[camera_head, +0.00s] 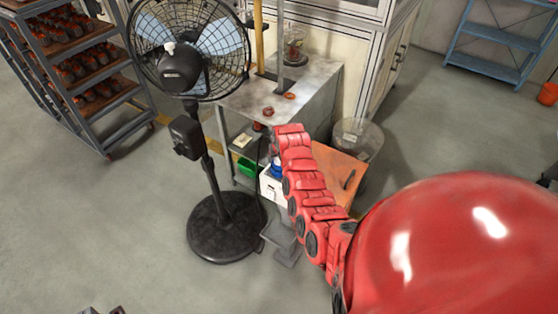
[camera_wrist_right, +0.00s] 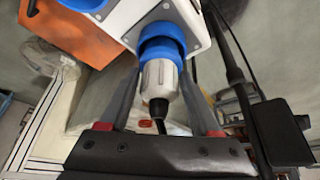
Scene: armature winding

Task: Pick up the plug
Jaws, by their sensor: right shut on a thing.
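The plug (camera_wrist_right: 160,82) has a pale grey body, a blue collar and a black cable end in the right wrist view. Its blue end is at the face of a white socket box (camera_wrist_right: 118,22); I cannot tell how deep it sits. My right gripper (camera_wrist_right: 160,74) has one finger on each side of the plug and is shut on it. In the head view the white box (camera_head: 272,188) stands beside my red right arm, which hides the plug and the right fingertips. A small dark part at the bottom left edge may be my left gripper; its jaws cannot be made out.
A black pedestal fan (camera_head: 228,225) stands left of the box, near my right arm. A metal workbench (camera_head: 312,88) is behind. An orange panel (camera_head: 338,170) lies right of the arm. A rack of parts (camera_head: 88,80) stands at the far left. The floor at lower left is clear.

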